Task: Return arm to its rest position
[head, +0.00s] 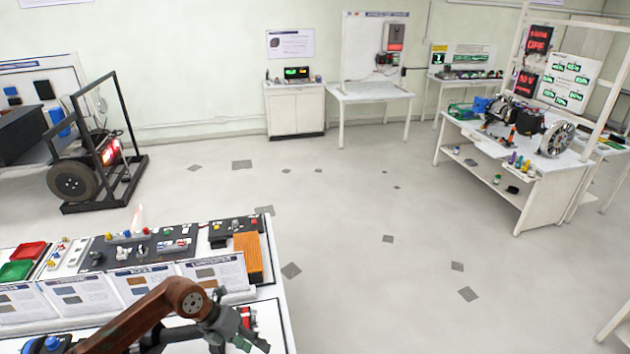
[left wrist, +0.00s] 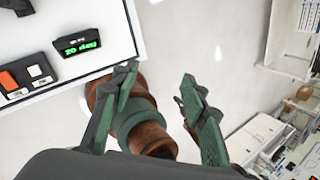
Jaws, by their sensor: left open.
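My left arm, brown with a grey-green gripper, comes in at the bottom of the head view. My left gripper (head: 251,342) is beside the right edge of the near workbench (head: 274,289), low in the picture. In the left wrist view the two green fingers of my left gripper (left wrist: 160,84) stand apart with a clear gap, and they hold nothing. A brown and green part of my own body shows beyond them, apart from any held object. My right gripper is in neither view.
The near bench carries sloped sample cards (head: 215,273), a black board of parts (head: 140,247) and an orange block (head: 248,257). A small green display (left wrist: 78,45) lies near its corner in the left wrist view. Open floor (head: 350,240) lies to the right.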

